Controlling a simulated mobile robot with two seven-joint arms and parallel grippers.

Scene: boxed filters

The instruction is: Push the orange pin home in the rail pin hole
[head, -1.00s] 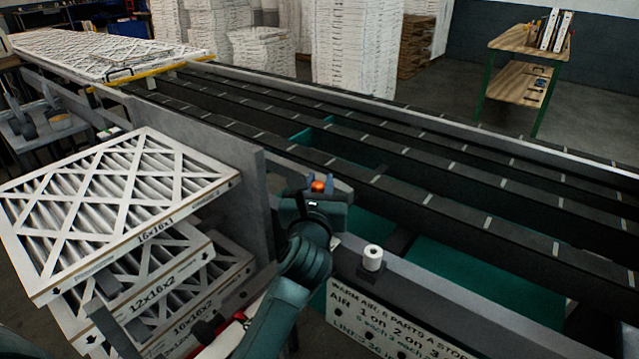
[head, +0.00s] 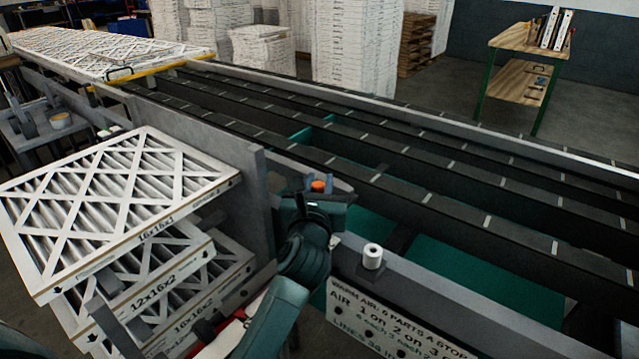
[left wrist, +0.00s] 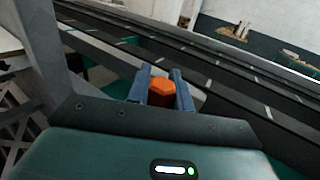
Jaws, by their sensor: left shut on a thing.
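The orange pin (head: 318,186) shows as a small orange head at the tip of my left gripper (head: 319,188). In the left wrist view the pin's orange hexagonal head (left wrist: 162,87) sits between the two blue fingers of the left gripper (left wrist: 161,90), which are shut on it. The pin's lower part is dark between the fingers, and its lower end is hidden. The gripper is beside the grey upright plate, at the near edge of the conveyor rails. The rail pin hole cannot be made out. My right gripper is not in view.
A grey upright plate (head: 258,200) stands just left of the gripper. Stacked boxed filters (head: 120,200) are at left. A white roll (head: 372,256) stands on the near rail to the right, above a lettered sign (head: 390,325). Dark conveyor rails (head: 400,190) run behind.

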